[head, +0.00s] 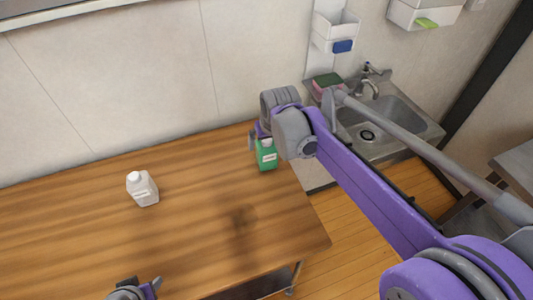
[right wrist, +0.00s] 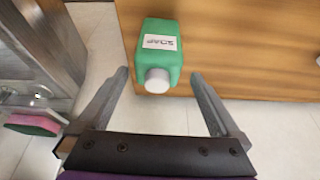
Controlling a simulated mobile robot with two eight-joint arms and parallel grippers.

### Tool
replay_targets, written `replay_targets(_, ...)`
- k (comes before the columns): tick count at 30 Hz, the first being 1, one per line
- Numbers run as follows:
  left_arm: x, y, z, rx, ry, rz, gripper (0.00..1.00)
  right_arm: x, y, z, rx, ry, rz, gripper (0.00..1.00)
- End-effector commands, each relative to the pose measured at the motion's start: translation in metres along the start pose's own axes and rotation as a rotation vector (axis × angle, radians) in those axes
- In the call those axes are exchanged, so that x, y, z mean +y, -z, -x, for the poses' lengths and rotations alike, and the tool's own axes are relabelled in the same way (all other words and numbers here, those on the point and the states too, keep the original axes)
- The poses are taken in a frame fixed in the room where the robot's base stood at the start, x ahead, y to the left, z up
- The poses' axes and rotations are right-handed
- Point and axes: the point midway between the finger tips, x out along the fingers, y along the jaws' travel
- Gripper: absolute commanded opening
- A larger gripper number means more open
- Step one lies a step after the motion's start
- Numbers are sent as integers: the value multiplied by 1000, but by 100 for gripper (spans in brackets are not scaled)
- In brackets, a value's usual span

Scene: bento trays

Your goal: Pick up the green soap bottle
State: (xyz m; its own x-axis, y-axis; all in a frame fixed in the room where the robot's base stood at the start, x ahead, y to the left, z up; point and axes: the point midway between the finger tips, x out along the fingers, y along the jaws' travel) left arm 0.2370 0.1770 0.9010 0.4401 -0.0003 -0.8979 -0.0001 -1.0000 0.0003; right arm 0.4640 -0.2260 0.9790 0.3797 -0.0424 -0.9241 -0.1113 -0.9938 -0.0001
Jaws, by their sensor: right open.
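The green soap bottle (head: 268,160) with a white label stands near the right end of the wooden table in the head view. In the right wrist view the bottle (right wrist: 158,52) shows its white cap toward the camera, just beyond the fingertips and roughly between them. My right gripper (right wrist: 159,78) is open and empty; in the head view (head: 257,135) it is at the upper part of the bottle, partly hidden by my arm. I cannot tell if it touches the bottle. My left gripper (head: 145,290) is cut off at the bottom edge of the head view, far from the bottle.
A white bottle (head: 142,189) stands on the table (head: 80,240) to the left. A sink (head: 385,130) with a faucet is right of the table, with a pink and green sponge (head: 327,81) at its edge. The wall is close behind. The table's middle is clear.

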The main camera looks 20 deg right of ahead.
Motion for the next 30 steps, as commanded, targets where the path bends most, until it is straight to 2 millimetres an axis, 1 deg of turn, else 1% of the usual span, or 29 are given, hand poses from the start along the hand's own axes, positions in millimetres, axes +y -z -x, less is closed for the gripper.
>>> replay_targets(1,0,0,0,0,0,0,50,2,-1,-9,0,0,-1,100)
replay_targets(3,0,0,-1,0,0,0,50,3,-2,-20,0,0,-1,100)
replay_targets(7,0,-1,-2,-1,0,0,50,3,-2,-35,0,0,0,100)
replay_targets(10,0,-2,-2,-1,0,0,50,3,-2,-40,0,0,0,100)
replay_targets(16,0,-1,-2,-1,0,0,50,3,-2,-40,0,0,0,100)
replay_targets(20,0,-1,-2,-1,0,0,50,3,-2,-40,0,0,0,77)
replay_targets(21,0,-1,-2,-1,0,0,50,3,-2,-39,0,0,0,69)
replay_targets(23,0,-1,-2,-1,0,0,50,3,-2,-39,0,0,0,59)
replay_targets(24,0,-1,-2,-1,0,0,50,3,-2,-39,0,0,0,51)
replay_targets(26,0,-1,-2,-1,0,0,50,3,-2,-39,0,0,0,41)
replay_targets(27,0,-1,-2,-1,0,0,50,3,-2,-39,0,0,0,33)
replay_targets(29,0,-1,-2,-1,0,0,50,3,-2,-39,0,0,0,23)
replay_targets(30,0,-1,-2,-1,0,0,50,3,-2,-39,0,0,0,15)
